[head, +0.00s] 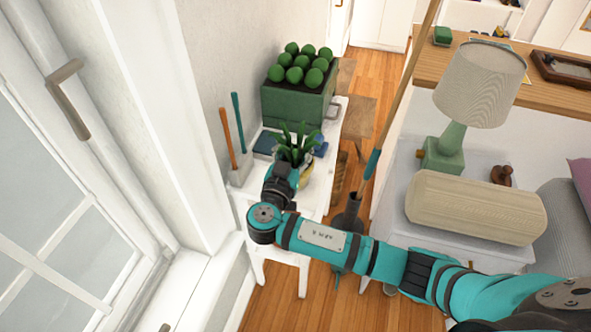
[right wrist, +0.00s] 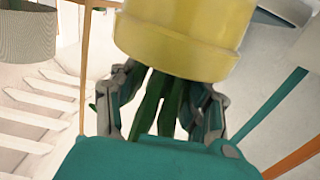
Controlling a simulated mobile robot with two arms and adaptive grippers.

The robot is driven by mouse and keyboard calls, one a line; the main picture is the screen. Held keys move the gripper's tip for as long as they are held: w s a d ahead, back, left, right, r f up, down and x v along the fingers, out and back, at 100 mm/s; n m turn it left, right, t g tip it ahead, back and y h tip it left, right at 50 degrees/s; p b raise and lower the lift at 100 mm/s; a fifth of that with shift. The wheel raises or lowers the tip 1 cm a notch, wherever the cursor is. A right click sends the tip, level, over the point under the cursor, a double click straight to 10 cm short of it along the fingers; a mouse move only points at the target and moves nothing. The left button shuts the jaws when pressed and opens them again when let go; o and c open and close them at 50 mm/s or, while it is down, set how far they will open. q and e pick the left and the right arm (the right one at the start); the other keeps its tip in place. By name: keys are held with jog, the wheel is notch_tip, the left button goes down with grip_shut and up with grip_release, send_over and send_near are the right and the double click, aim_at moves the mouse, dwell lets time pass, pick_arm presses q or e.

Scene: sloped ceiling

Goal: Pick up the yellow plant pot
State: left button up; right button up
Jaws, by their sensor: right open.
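The yellow plant pot (head: 306,177) stands on a white side table (head: 318,197) in the head view, with a green leafy plant (head: 295,143) in it. My right arm hides part of the pot. My right gripper (head: 283,172) is at the pot's near side. In the right wrist view the pot (right wrist: 188,40) fills the top middle, just beyond the fingertips. The open fingers of my right gripper (right wrist: 162,90) stand apart, with green leaves (right wrist: 160,105) showing between them. I cannot tell whether the fingers touch the pot. My left gripper is in neither view.
A green planter box (head: 293,104) with round plants stands behind the pot. Orange and teal handled tools (head: 237,135) rise at the table's left. A window (head: 60,190) is at left. A bedside table with a green lamp (head: 452,140) and a bolster (head: 475,207) are at right.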

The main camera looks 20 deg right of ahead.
jog(key=shift+c, duration=0.4)
grip_shut()
jog(key=shift+r, duration=0.15)
